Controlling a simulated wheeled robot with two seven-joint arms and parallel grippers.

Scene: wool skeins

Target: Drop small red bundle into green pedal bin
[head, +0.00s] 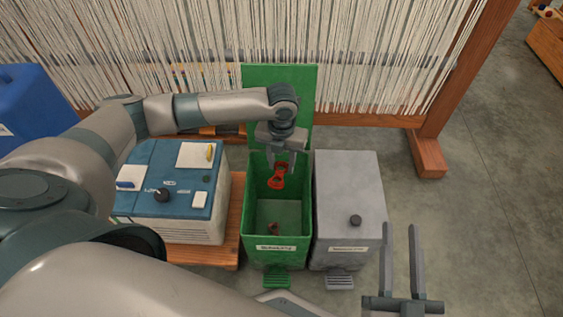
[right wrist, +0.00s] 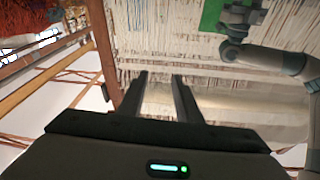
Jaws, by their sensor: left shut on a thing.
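The green pedal bin (head: 248,205) stands open in the head view, its lid (head: 300,85) raised at the back. A small red bundle (head: 277,176) hangs at my left gripper (head: 282,166), which is shut on it over the bin's opening. A smaller dark red thing (head: 273,229) shows lower inside the bin. My right gripper (head: 402,230) is open and empty at the lower right. Its fingers also show in the right wrist view (right wrist: 160,90), with nothing between them.
A grey pedal bin (head: 348,190) with a closed lid and a dark round thing (head: 356,221) on top stands right beside the green one. A blue-topped box (head: 170,180) stands on a wooden stand at left. A loom with white threads (head: 370,60) is behind.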

